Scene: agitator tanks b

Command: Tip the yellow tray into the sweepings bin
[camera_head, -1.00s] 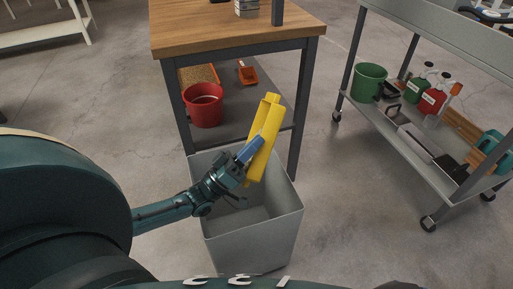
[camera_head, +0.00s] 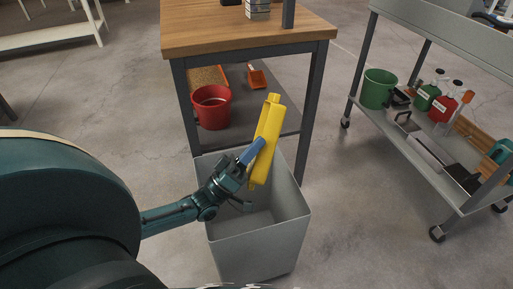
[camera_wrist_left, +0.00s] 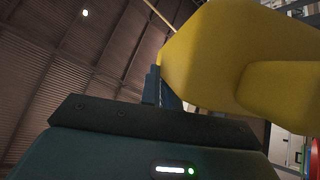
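The yellow tray (camera_head: 266,142) is tipped steeply on its side over the grey sweepings bin (camera_head: 258,243). My left gripper (camera_head: 252,156) is shut on the tray near its middle and holds it above the bin's opening. The bin stands upright on the floor in front of the wooden-topped table, and the part of its inside that shows looks empty. In the left wrist view the yellow tray (camera_wrist_left: 225,60) fills the upper right, close to the gripper. Whether anything is still in the tray cannot be seen. My right gripper is not in view.
A grey wheeled cart (camera_head: 425,150) with a green bucket (camera_head: 378,89) and bottles stands at the right. Floor between them is clear.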

